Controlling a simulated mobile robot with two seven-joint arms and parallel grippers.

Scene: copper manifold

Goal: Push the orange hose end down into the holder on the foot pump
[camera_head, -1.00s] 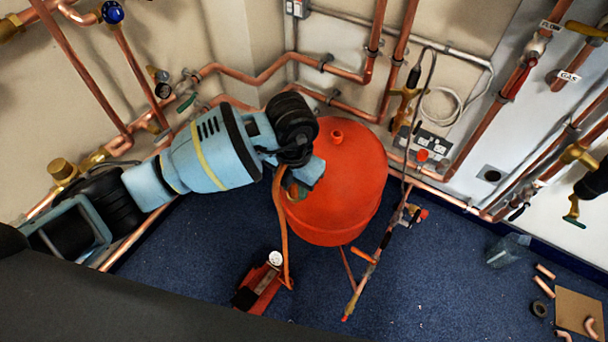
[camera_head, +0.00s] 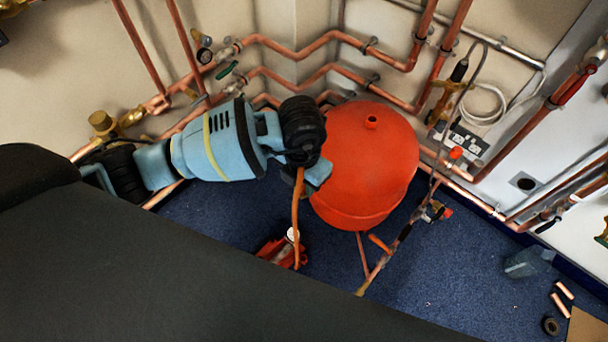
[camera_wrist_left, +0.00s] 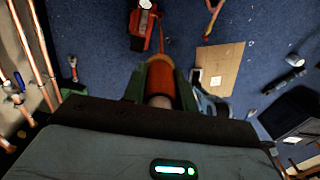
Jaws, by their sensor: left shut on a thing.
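My left gripper (camera_head: 302,180) is shut on the upper end of the orange hose (camera_head: 296,218), in front of the red tank. In the left wrist view the hose end (camera_wrist_left: 160,82) sits between the green fingers. The hose hangs from the gripper down to the red foot pump (camera_head: 272,250), which stands on the blue carpet with a white round gauge (camera_head: 293,235). The pump also shows at the top of the left wrist view (camera_wrist_left: 139,30), apart from the fingers. Its holder is too small to make out. My right gripper is out of view.
The red tank (camera_head: 365,165) stands right beside the gripper. Copper pipes (camera_head: 300,55) line the walls. A thin hose with a valve (camera_head: 435,210) hangs right of the tank.

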